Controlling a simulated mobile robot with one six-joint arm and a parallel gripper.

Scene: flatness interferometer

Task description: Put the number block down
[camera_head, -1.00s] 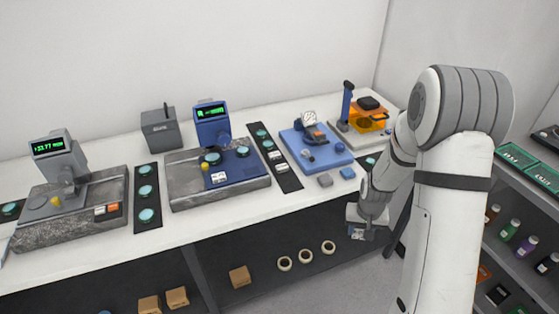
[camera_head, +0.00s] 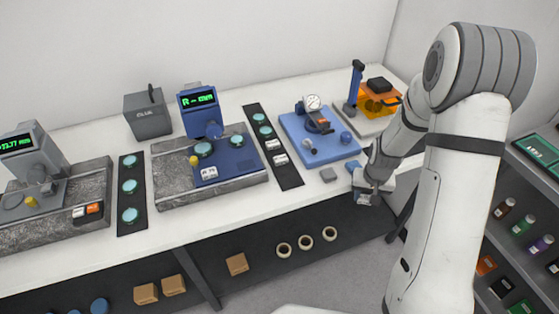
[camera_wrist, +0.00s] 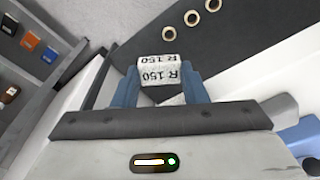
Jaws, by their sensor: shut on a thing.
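The number block (camera_wrist: 158,70) is white with "R 150" printed in black on two visible faces. In the wrist view my gripper (camera_wrist: 160,85) is shut on it, with a blue finger at each side. In the head view my gripper (camera_head: 366,196) is at the front edge of the white bench (camera_head: 205,226), near its right part. The block is too small and covered to make out clearly there. Whether it touches anything below cannot be told.
The bench's front strip to the left is clear. Shelves with bottles (camera_head: 524,223) stand at the right.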

